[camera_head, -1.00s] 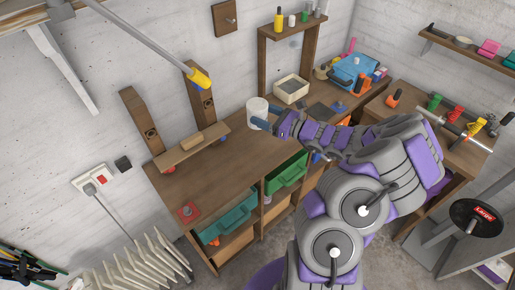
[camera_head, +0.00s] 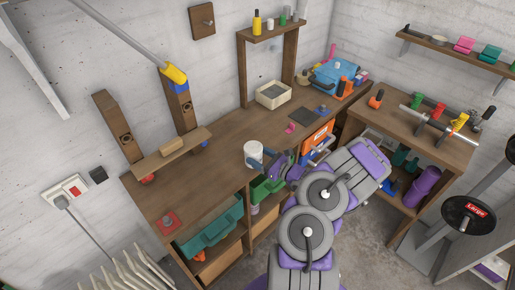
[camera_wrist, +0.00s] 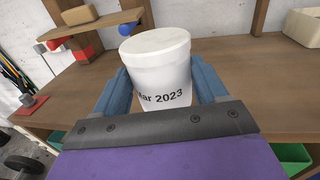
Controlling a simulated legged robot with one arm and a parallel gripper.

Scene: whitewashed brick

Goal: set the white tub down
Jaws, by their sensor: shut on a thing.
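The white tub (camera_head: 253,150) is in my gripper (camera_head: 262,163) over the front part of the wooden workbench (camera_head: 218,155). In the wrist view the tub (camera_wrist: 158,62) stands upright, with dark lettering on its side ending in "2023". The blue fingers of my gripper (camera_wrist: 160,95) are on both sides of it, shut on it. The bench top (camera_wrist: 245,75) lies behind and around the tub. The tub's base is hidden by my gripper, so I cannot tell whether it touches the bench.
A small wooden shelf with a block (camera_head: 172,146) stands to the left. A cream bin (camera_head: 273,95) and a dark mat (camera_head: 315,119) are farther back, with small pink pieces (camera_head: 290,128) nearby. A red item (camera_head: 167,221) lies at the left end. Bench wood between is bare.

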